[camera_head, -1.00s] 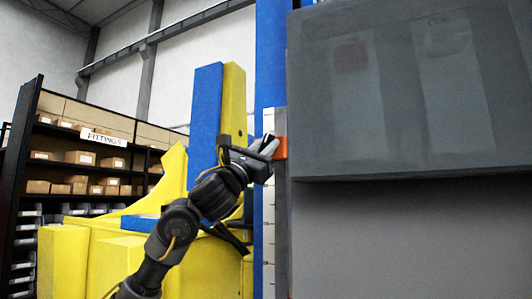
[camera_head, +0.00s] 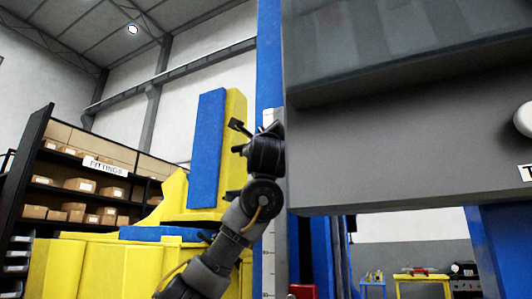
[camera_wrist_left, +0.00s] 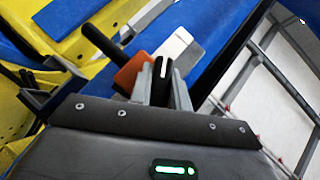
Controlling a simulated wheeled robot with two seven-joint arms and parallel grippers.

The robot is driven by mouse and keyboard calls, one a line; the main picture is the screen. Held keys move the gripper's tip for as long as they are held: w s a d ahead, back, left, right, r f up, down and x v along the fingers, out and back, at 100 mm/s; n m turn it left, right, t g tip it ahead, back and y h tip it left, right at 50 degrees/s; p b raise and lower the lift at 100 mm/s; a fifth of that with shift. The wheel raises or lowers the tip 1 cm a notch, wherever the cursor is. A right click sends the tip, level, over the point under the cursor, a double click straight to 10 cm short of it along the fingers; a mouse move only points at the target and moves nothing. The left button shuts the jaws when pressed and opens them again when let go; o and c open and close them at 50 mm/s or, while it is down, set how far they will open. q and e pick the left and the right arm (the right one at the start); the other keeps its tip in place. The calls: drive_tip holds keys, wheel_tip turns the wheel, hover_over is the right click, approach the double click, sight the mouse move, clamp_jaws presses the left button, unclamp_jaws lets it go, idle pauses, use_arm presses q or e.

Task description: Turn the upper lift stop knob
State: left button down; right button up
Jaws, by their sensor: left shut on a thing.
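In the left wrist view the knob (camera_wrist_left: 163,72) is a small black piece with a white line, in front of an orange block (camera_wrist_left: 133,70). The two grey fingers of my left gripper (camera_wrist_left: 161,82) are closed around the knob. A black rod (camera_wrist_left: 104,42) sticks out to the upper left beside the orange block. In the head view my left gripper (camera_head: 266,150) is at the pale scale strip (camera_head: 268,240) beside the blue column (camera_head: 269,50). There the knob and fingertips are hidden by the wrist and the grey housing. My right gripper is not in view.
A large grey housing (camera_head: 400,150) overhangs the right side, close to my left wrist. A yellow frame (camera_head: 85,265) with blue pads stands left of the column. A shelf with boxes (camera_head: 75,185) is further back. Open room shows under the housing.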

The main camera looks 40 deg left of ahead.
use_arm(q)
drive_tip(key=n+g+b, duration=0.1)
drive_tip(key=n+g, duration=0.1)
drive_tip(key=n+g+y+b, duration=0.1)
drive_tip(key=n+g, duration=0.1)
drive_tip(key=shift+d+f+n, duration=0.1)
drive_tip(key=shift+f+n, duration=0.05)
drive_tip(key=shift+n, duration=0.15)
drive_tip(key=shift+n+g, duration=0.8)
drive_tip(key=shift+n, duration=0.3)
drive_tip(key=shift+r+n+g, duration=0.2)
drive_tip(key=shift+n+g, duration=0.3)
drive_tip(key=n+g+h+p, duration=0.1)
drive_tip(key=n, duration=0.1)
drive_tip(key=shift+r+n+g, duration=0.1)
drive_tip(key=shift+n+g, duration=0.2)
drive_tip(key=shift+n+g+h+p, duration=0.8)
drive_tip(key=shift+n+h+p, duration=0.2)
drive_tip(key=shift+n+p, duration=0.3)
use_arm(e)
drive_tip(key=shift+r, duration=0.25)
use_arm(q)
drive_tip(key=c, duration=1.3)
unclamp_jaws()
drive_tip(key=shift+w, duration=0.15)
